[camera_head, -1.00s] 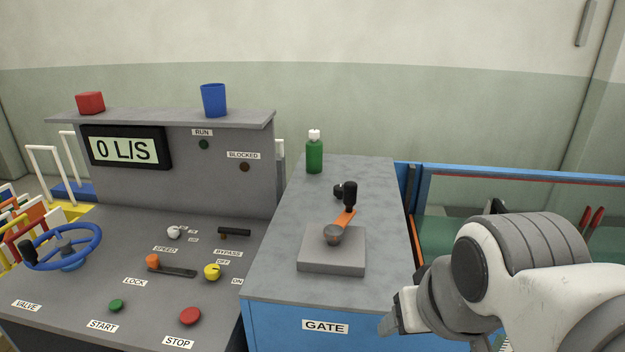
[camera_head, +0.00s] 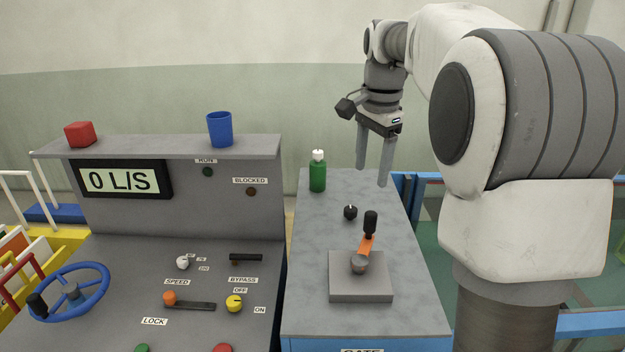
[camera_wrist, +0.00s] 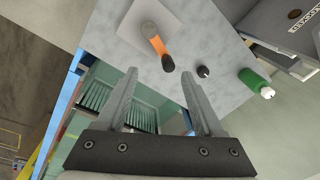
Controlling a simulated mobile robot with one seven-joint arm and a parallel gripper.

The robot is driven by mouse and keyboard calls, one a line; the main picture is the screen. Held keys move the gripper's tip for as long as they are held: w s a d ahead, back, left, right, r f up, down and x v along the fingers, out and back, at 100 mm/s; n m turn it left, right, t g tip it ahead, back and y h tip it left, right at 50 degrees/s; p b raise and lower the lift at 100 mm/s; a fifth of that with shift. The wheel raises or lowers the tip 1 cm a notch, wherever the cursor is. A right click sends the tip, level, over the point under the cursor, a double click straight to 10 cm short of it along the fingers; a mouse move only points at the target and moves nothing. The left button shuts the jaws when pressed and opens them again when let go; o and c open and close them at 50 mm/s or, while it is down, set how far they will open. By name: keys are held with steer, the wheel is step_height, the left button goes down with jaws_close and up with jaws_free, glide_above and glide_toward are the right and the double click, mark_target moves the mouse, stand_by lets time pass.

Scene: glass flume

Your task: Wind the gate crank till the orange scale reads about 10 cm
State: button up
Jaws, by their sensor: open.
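The gate crank (camera_head: 366,246) has an orange arm and an upright black handle, and stands on a grey block (camera_head: 360,289) on the gate bench (camera_head: 395,228). The crank arm points toward the back of the bench. In the wrist view the crank (camera_wrist: 156,44) shows at the top, beyond the fingertips. My gripper (camera_head: 372,180) is open and empty, pointing down above the back of the bench, higher than the crank and behind it. It also shows in the wrist view (camera_wrist: 158,82). I cannot see an orange scale clearly in either view.
A green bottle (camera_head: 317,172) and a small black knob (camera_head: 350,212) stand on the bench near my gripper.

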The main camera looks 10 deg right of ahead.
mark_target(370, 213)
steer(key=w+d+f+m+g+p, duration=0.1)
steer(key=w+d+m+p, duration=0.1)
steer(key=w+d+m, duration=0.3)
steer(key=shift+n, duration=0.6)
steer(key=f, duration=0.6)
steer(key=a+f, duration=0.1)
steer(key=f, duration=0.4)
steer(key=w+f, duration=0.1)
steer(key=f, duration=0.5)
steer(key=shift+a+f, duration=0.2)
steer(key=shift+f, duration=0.15)
jaws_close()
steer(key=shift+w+r, duration=0.1)
